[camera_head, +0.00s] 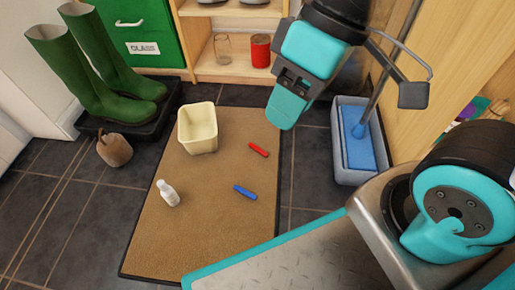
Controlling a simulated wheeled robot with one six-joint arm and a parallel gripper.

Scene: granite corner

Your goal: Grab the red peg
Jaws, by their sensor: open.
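The red peg (258,150) lies flat on the brown mat (165,245), right of the cream bin and above the blue peg in the picture. My gripper (287,108) is in the air, above and to the right of the red peg in the picture, and apart from it. It is open, and nothing shows between its fingers. One finger is partly hidden by the other from this angle.
A blue peg (245,192), a white bottle (168,193) and a cream bin (198,128) stand or lie on the mat. A mop bucket (345,165) stands right. Green boots (85,75) stand on a tray at left. A shelf (225,72) is behind.

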